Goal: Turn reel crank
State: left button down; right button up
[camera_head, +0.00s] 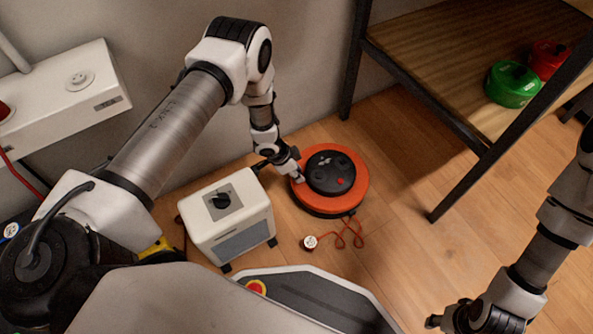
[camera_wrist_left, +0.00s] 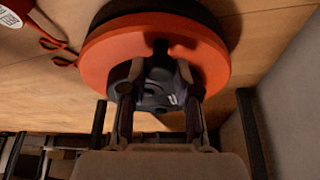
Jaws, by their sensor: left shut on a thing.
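The orange cable reel (camera_head: 355,196) with a black hub (camera_head: 330,172) lies flat on the wooden floor, right of the white box. My left gripper (camera_head: 299,178) reaches down to the left side of the reel. In the left wrist view the reel (camera_wrist_left: 100,58) fills the upper middle, and the left gripper (camera_wrist_left: 158,88) has its fingers at the dark hub. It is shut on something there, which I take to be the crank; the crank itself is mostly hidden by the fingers. My right gripper (camera_head: 462,318) is at the bottom right, away from the reel; its jaws are unclear.
A white box with a dark knob (camera_head: 228,212) stands just left of the reel. An orange cord with a white plug (camera_head: 310,242) lies in front. A wooden shelf (camera_head: 465,45) holds green (camera_head: 512,84) and red (camera_head: 548,58) reels. Floor to the right is clear.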

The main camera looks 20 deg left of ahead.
pick_arm(q)
jog(key=c, duration=0.9)
grip_release()
jog(key=shift+d, duration=0.1)
jog(key=v, duration=1.2)
